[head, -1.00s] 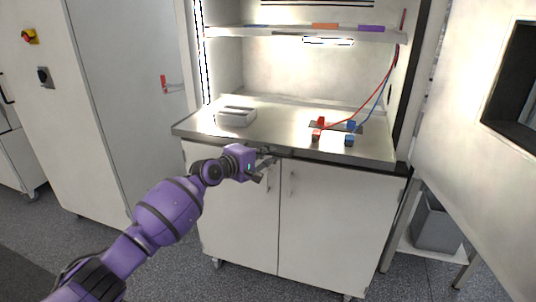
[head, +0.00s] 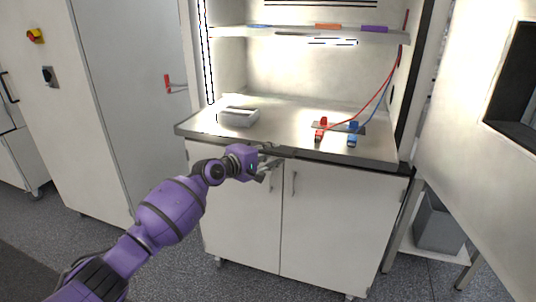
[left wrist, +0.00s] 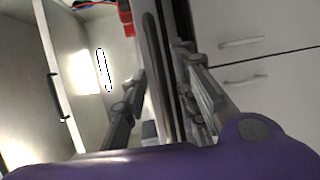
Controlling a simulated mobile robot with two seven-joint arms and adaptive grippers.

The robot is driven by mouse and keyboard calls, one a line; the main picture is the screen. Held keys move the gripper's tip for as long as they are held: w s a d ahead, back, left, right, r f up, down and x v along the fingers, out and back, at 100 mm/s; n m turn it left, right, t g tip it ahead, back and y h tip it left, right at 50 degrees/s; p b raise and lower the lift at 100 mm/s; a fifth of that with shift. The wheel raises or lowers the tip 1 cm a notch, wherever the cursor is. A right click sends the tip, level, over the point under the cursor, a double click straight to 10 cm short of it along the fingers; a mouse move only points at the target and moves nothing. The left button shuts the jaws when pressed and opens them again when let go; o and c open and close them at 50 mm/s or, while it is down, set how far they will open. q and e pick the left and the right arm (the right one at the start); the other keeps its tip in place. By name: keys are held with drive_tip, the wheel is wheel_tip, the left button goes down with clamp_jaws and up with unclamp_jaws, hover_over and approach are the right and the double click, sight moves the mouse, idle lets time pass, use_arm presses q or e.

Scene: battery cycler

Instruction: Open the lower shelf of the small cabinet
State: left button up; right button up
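The small cabinet has two white doors below a metal worktop. Its left door (head: 235,218) and right door (head: 340,220) are both shut. The left door handle (head: 271,182) is just below my left gripper (head: 268,165), and the right door handle (head: 294,183) is a little to the right. My left gripper is open and empty at the worktop's front edge. In the left wrist view, the worktop edge (left wrist: 160,50) shows between its fingers (left wrist: 160,95). The left handle (left wrist: 245,79) and right handle (left wrist: 241,43) lie beyond the fingers, not gripped. My right gripper is out of view.
A shelf (head: 290,33) hangs above. A grey bin (head: 438,228) stands at the right. Floor before the doors is clear.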

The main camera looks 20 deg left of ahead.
use_arm(q)
drive_tip(key=v, duration=1.2)
drive_tip(key=shift+r, duration=0.1)
